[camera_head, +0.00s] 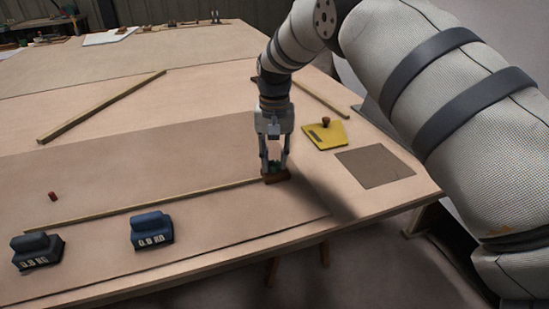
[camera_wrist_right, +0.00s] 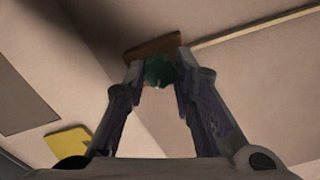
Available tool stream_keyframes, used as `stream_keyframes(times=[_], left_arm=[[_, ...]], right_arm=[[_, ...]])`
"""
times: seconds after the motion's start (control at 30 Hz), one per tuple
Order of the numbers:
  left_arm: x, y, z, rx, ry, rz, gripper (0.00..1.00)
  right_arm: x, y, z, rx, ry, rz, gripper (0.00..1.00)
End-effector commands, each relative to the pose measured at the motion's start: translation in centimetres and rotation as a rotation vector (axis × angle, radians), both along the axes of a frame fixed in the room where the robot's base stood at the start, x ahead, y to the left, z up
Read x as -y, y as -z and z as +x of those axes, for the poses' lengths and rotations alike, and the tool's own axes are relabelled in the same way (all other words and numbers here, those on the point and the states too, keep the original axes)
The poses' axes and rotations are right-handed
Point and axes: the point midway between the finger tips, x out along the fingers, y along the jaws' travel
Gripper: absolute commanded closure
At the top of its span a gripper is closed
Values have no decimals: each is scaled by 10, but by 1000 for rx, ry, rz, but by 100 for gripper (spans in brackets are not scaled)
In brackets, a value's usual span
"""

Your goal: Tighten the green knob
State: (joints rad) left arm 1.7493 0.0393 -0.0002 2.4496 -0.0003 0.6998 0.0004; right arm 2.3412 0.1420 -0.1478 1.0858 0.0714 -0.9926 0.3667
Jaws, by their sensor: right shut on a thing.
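The green knob (camera_wrist_right: 159,71) sits on a small brown wooden block (camera_wrist_right: 152,46) at the right end of a long thin wooden strip. My right gripper (camera_head: 275,166) points down at it from above, with its fingers on both sides of the knob, shut on it. In the right wrist view the two fingertips (camera_wrist_right: 158,79) flank the knob, and part of it is hidden by them. In the head view the knob (camera_head: 274,165) shows only as a small green patch between the fingers, above the block (camera_head: 276,177). My left gripper is not in view.
The thin strip (camera_head: 150,206) runs left from the block, near a small red piece (camera_head: 53,196). A yellow plate (camera_head: 325,136) with a brown knob and a dark flat sheet (camera_head: 374,166) lie right.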

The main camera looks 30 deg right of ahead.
Motion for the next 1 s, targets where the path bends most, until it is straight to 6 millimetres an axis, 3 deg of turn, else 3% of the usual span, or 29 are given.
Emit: stream_keyframes(times=[0.07, 0.1, 0.2, 0.53, 0.8, 1.0], left_arm=[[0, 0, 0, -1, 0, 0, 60], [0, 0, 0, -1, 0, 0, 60], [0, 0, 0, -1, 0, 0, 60], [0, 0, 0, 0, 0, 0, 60], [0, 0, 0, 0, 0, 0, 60], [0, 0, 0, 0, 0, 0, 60]], right_arm=[[0, 1, 0, -2, 0, 1, 100], [0, 1, 0, -2, -1, 1, 71], [0, 1, 0, -2, -1, 1, 55], [0, -7, 1, 1, -1, 0, 55], [0, -76, 1, 5, -1, 0, 55], [0, -112, 0, 1, -1, 0, 55]])
